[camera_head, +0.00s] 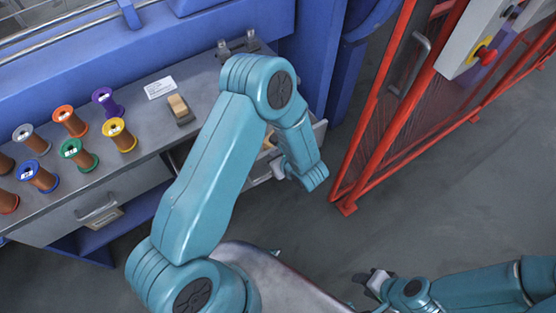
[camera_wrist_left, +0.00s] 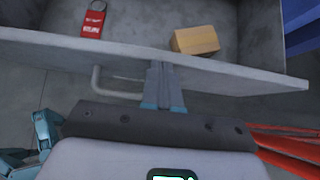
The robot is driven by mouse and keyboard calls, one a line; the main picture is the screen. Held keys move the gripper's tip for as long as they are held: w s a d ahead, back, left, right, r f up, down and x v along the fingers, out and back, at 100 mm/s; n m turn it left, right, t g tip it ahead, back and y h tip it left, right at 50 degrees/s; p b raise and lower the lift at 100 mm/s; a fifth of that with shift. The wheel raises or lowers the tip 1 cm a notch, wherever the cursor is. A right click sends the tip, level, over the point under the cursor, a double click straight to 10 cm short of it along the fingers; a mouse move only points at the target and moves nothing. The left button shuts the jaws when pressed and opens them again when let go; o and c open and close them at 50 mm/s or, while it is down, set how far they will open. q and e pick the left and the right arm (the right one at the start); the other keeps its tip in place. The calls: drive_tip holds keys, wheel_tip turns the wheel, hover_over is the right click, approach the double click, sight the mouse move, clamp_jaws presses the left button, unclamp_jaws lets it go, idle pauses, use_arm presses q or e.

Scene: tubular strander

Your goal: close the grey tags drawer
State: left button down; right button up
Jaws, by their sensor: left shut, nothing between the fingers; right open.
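The grey tags drawer (camera_wrist_left: 225,75) stands open in the left wrist view, with its front panel crossing the picture and a bar handle (camera_wrist_left: 97,82) on its outer face. A red tag (camera_wrist_left: 93,20) and a wooden block (camera_wrist_left: 195,40) lie inside. My left gripper (camera_wrist_left: 160,70) is shut and empty, its fingertips at the front panel, right of the handle; I cannot tell whether they touch. In the head view my left arm hides most of this drawer (camera_head: 319,128) and my left gripper (camera_head: 278,170) shows only partly. My right gripper (camera_head: 371,282) is open and empty, low in the picture, away from the drawer.
The grey bench (camera_head: 140,140) carries several colored spools and a wooden-topped brush (camera_head: 180,110). Another drawer with a handle (camera_head: 98,210) sits shut at the left. A red mesh fence (camera_head: 385,120) stands close on the right. Open floor (camera_head: 440,190) lies beyond it.

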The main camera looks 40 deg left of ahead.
use_arm(q)
drive_tip(key=w+a+b, duration=0.2)
drive_tip(key=w+a, duration=0.1)
drive_tip(key=a, duration=0.4)
drive_tip(key=w+a+b, duration=0.3)
drive_tip(key=a, duration=0.4)
drive_tip(key=shift+b, duration=0.35)
